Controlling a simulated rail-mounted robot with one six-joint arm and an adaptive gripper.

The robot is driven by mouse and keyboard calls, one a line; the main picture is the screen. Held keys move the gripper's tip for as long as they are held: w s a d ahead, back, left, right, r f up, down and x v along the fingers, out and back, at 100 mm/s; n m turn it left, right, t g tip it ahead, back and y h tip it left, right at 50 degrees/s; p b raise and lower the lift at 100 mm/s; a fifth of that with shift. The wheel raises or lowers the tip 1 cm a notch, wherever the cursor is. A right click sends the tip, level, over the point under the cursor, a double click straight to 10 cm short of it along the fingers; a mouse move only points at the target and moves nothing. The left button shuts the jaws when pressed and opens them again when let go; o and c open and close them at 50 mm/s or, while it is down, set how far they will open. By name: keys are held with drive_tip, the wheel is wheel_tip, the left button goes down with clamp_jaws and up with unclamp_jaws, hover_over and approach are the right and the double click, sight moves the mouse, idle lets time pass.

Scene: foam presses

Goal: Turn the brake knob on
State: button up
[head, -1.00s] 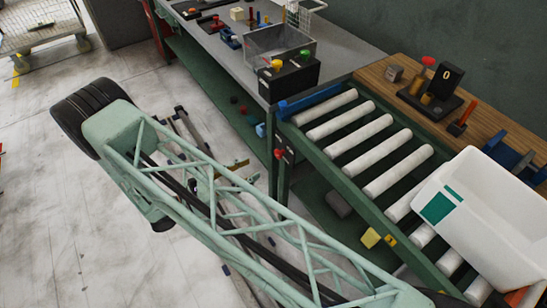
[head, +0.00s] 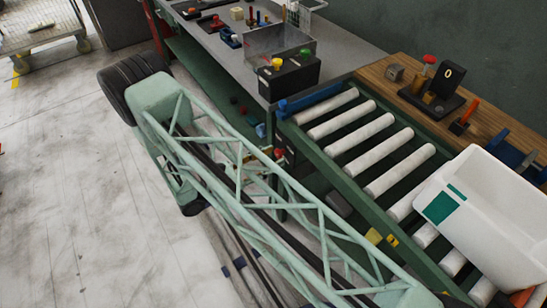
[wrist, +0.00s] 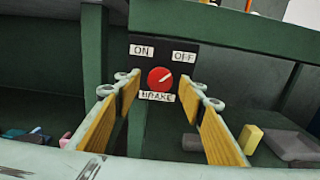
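The brake knob (wrist: 160,79) is a round red knob with a white pointer mark, on a dark panel (wrist: 150,50). The panel is labelled ON at upper left, OFF at upper right and BRAKE below. The pointer slants up and right, towards OFF. My gripper (wrist: 161,89) is open, its two tan-padded fingers left and right of the knob in the picture. I see no contact, and the remaining depth is hard to tell. In the head view the red knob (head: 279,153) shows at the conveyor's near left corner, and my arm's truss largely hides the gripper.
The panel sits on a green post beside the roller conveyor (head: 375,150). A white bin (head: 490,210) stands on the rollers. A grey workbench (head: 350,55) with a black button box (head: 290,78) is behind. Floor on the left is clear.

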drive_tip(key=shift+w+d, duration=0.2)
drive_tip(key=shift+d, duration=0.1)
drive_tip(key=c, duration=0.8)
drive_tip(key=shift+c, duration=0.2)
